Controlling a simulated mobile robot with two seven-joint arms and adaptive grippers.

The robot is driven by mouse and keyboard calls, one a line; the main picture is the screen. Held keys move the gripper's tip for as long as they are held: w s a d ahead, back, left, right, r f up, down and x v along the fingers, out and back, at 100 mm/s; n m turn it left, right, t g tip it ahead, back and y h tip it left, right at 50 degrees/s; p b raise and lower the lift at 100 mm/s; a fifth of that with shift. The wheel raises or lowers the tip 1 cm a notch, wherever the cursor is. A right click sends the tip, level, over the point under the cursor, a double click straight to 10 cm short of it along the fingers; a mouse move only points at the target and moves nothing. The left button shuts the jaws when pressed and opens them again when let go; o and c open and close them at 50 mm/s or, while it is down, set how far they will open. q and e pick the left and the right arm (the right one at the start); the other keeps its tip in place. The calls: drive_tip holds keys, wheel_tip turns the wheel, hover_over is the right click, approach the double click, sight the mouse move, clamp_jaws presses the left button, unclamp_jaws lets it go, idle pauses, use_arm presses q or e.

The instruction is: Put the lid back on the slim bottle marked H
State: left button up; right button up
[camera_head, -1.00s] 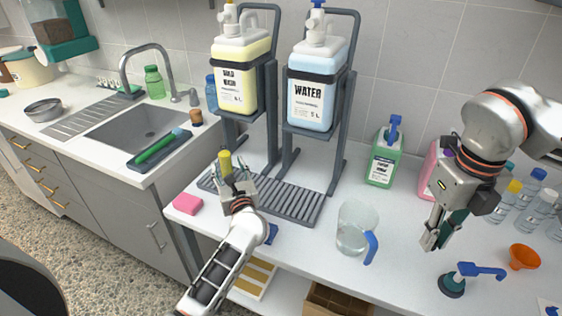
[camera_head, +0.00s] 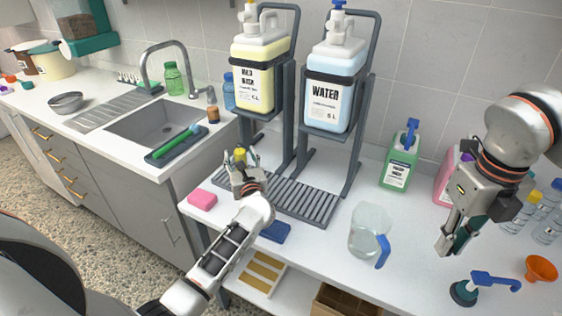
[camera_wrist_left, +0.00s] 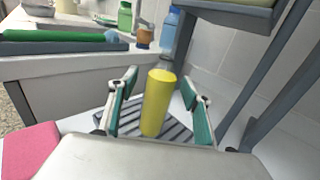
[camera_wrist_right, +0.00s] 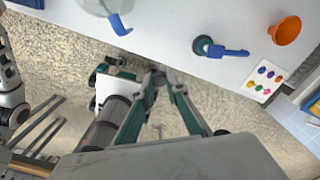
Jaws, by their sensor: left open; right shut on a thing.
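A slim bottle (camera_wrist_left: 156,102) with yellow contents stands upright on the grey slatted tray (camera_wrist_left: 180,134). Its neck shows no lid in the left wrist view, and no H mark is visible. The bottle also shows in the head view (camera_head: 240,153). My left gripper (camera_head: 243,163) is open, with a finger on each side of the bottle and gaps to it in the left wrist view (camera_wrist_left: 158,100). My right gripper (camera_head: 447,246) is raised over the right of the counter. In the right wrist view its fingertips (camera_wrist_right: 156,76) close on something small and greyish that I cannot identify.
Mild wash (camera_head: 255,84) and water (camera_head: 328,96) containers stand on racks behind the tray. A pink sponge (camera_head: 202,199) and blue cloth (camera_head: 274,232) lie near the front edge. A clear jug (camera_head: 369,228), blue-handled tool (camera_head: 465,292) and orange funnel (camera_head: 541,268) stand right.

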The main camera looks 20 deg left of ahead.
use_arm(q)
drive_tip(key=c, duration=1.3)
drive_tip(key=shift+c, duration=0.2)
drive_tip(key=shift+r, duration=0.1)
